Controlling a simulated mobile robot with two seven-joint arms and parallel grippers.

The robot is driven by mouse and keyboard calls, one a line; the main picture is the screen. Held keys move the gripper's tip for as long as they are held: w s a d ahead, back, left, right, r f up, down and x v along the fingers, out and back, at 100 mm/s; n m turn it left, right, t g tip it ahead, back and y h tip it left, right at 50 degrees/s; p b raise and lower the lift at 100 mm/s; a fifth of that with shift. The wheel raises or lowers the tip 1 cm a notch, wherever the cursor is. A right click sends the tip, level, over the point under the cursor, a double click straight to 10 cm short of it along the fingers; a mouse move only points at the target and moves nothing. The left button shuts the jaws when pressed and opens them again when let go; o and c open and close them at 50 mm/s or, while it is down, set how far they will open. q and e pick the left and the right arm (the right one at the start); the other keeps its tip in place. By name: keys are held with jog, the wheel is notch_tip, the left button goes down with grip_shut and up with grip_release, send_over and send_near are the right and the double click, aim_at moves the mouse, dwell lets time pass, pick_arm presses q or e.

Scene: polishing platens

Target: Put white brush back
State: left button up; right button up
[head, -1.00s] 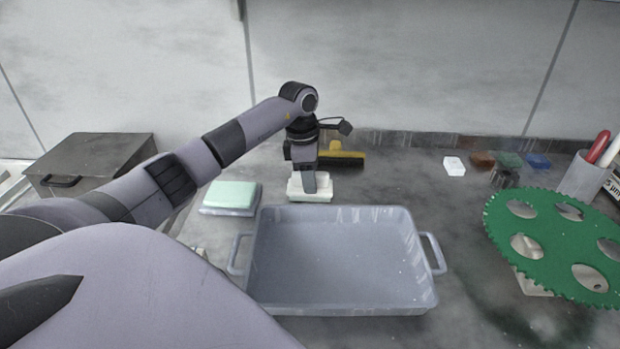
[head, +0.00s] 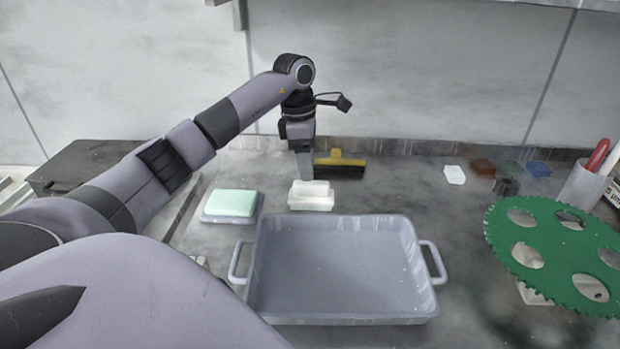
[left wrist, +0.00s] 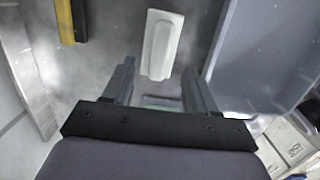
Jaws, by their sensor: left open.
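The white brush (head: 311,199) lies on the bench just behind the grey tray, and it also shows in the left wrist view (left wrist: 160,45) beyond my fingers. My left gripper (head: 306,172) hangs pointing down, above and slightly behind the brush. In the left wrist view its two fingers (left wrist: 158,84) stand apart with nothing between them. The brush looks apart from the fingers. My right gripper is not in view.
The grey tray (head: 340,317) with two side handles is empty. A pale green block (head: 232,202) lies left of the brush. A yellow and black squeegee (head: 341,165) lies behind it. A green toothed disc (head: 540,230) is at right.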

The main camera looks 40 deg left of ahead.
pick_arm(q)
jog(key=r, duration=0.4)
jog(key=shift+s+a+r, duration=0.2)
jog(key=shift+r, duration=0.2)
